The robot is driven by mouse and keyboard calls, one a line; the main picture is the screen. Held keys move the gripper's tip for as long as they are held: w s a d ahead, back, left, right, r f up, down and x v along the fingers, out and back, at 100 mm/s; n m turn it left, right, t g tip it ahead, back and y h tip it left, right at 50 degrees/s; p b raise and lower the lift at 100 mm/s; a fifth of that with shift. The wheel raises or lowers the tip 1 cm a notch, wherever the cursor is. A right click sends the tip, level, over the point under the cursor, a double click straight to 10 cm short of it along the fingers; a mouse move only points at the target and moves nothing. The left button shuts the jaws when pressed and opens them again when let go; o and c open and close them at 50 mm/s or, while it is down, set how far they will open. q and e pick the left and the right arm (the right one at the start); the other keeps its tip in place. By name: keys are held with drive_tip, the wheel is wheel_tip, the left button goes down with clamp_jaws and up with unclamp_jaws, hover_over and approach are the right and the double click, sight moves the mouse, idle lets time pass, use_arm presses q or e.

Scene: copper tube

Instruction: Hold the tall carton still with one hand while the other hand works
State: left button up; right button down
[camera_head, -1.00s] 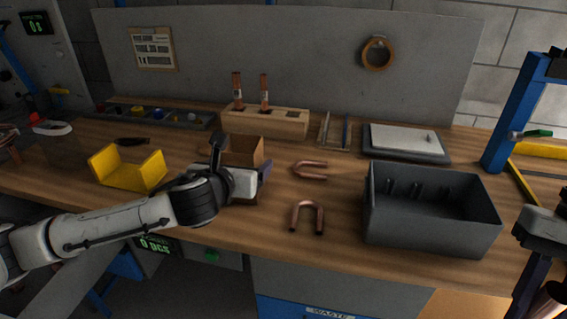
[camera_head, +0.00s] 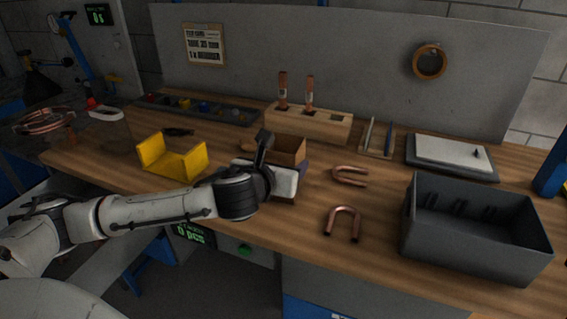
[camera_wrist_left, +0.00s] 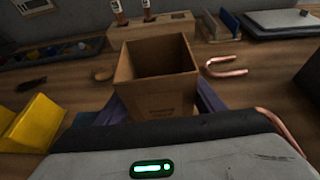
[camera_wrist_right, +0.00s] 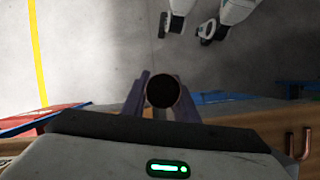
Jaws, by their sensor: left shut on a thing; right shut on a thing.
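The tall carton (camera_head: 289,151) is a brown open-topped box standing on the bench. My left gripper (camera_head: 290,178) is shut on it; in the left wrist view the fingers of my left gripper (camera_wrist_left: 160,103) are on both sides of the carton (camera_wrist_left: 158,97), which looks empty and upright. In the right wrist view my right gripper (camera_wrist_right: 161,98) is shut on a tube (camera_wrist_right: 164,91), seen end-on as a dark round opening with a brownish rim. My right gripper is outside the head view. The tube's length is hidden.
Two U-shaped copper tubes (camera_head: 343,222) lie right of the carton, beside a grey bin (camera_head: 470,250). A yellow cradle (camera_head: 172,160) stands to the left. A wooden block (camera_head: 330,125) with two upright tubes is behind. The floor (camera_wrist_right: 90,50) shows under my right gripper.

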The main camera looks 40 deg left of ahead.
use_arm(q)
drive_tip(key=o, duration=1.1)
drive_tip(key=shift+o, duration=0.2)
